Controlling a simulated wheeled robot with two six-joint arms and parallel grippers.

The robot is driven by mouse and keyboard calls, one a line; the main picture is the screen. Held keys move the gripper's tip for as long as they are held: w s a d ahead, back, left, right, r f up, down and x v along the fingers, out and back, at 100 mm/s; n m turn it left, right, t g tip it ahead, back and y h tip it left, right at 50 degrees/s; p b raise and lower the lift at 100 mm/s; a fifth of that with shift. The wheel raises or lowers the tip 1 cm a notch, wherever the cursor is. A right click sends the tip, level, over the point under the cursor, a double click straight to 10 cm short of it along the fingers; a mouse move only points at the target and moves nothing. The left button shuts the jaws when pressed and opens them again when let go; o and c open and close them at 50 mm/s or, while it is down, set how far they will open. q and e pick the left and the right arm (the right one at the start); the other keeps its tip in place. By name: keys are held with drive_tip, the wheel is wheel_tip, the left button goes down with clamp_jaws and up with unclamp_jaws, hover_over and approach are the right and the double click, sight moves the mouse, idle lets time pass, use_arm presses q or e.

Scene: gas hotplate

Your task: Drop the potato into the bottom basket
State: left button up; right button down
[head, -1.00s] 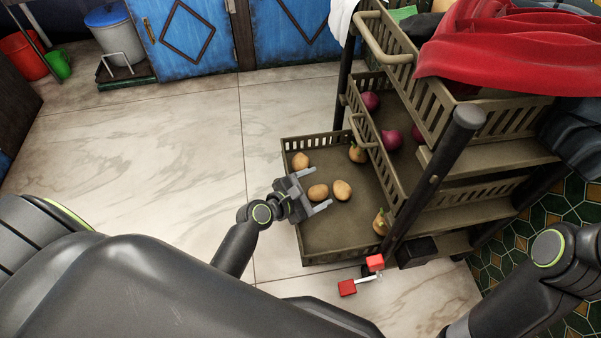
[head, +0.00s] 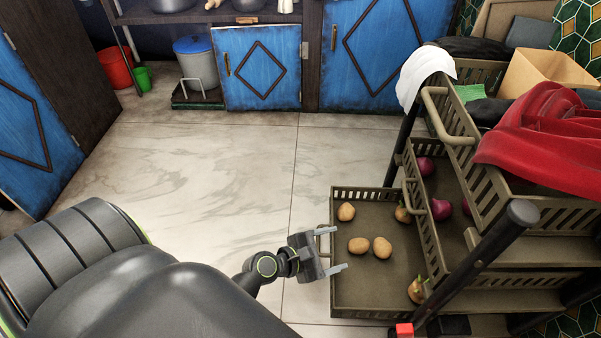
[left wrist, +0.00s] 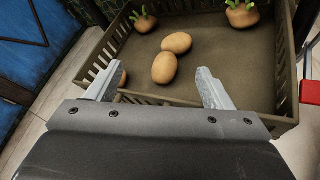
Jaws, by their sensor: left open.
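The bottom basket (head: 375,300) is a pulled-out brown slatted drawer low on the rack. Three potatoes lie in it: one (head: 346,212) near its left side, and two side by side, a left one (head: 358,245) and a right one (head: 382,248). My left gripper (head: 335,249) is open and empty at the basket's left rim, apart from the potatoes. In the left wrist view, two potatoes (left wrist: 176,42) lie beyond my open fingers (left wrist: 160,72), and another (left wrist: 122,78) is partly hidden behind the left finger. My right gripper is not in view.
Sprouted bulbs (head: 417,290) lie along the basket's right side. The upper baskets hold purple onions (head: 441,209) and a red cloth (head: 545,140) above. A dark rack post (head: 480,260) stands right of the basket. The tiled floor (head: 210,170) to the left is clear.

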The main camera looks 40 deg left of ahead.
use_arm(q)
drive_tip(key=p+v, duration=0.2)
drive_tip(key=v, duration=0.7)
